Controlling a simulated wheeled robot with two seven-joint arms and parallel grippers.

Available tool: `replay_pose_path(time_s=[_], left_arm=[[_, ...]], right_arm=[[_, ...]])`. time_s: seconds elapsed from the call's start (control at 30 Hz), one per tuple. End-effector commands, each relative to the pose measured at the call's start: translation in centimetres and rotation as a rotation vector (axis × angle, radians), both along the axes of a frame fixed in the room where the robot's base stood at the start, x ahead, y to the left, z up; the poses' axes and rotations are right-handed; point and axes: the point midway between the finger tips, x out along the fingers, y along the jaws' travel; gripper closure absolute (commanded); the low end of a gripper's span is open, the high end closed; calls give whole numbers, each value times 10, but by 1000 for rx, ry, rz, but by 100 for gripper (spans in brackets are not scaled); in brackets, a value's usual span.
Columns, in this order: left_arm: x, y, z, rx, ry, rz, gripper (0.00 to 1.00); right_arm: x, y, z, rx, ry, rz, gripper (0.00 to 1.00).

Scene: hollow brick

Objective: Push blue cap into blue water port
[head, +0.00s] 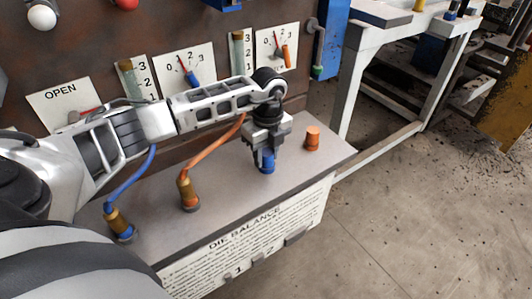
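My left gripper (265,155) reaches over the grey top of the box, pointing down, with its dark fingers closed around a blue cap (266,166). The lower part of the blue cap shows below the fingers, at or just above the box top. The gripper hides the cap's upper part. I cannot tell whether the cap touches the surface, and no port shows beneath it. An orange cap (312,138) stands upright to the right of the gripper. My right gripper is not in view.
A blue hose (131,184) and an orange hose (212,150) run to brass fittings on the box top (230,205). Behind stands a rusty panel with gauges (186,68) and an OPEN sign (62,98). A white bench frame (345,85) stands to the right.

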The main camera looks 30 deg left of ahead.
Motion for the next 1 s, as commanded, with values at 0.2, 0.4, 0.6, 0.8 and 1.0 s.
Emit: replay_pose_path(time_s=[0.2, 0.4, 0.6, 0.8, 1.0], left_arm=[[-1, 0, -2, 0, 4, -1, 41], [-1, 0, -2, 0, 3, 0, 41], [1, 0, 15, 0, -1, 0, 41], [2, -1, 61, 1, -3, -1, 41], [3, -1, 99, 0, 0, 0, 41]], right_arm=[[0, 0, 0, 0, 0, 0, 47], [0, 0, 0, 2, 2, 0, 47], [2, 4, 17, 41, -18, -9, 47], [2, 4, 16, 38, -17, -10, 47], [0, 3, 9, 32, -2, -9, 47]])
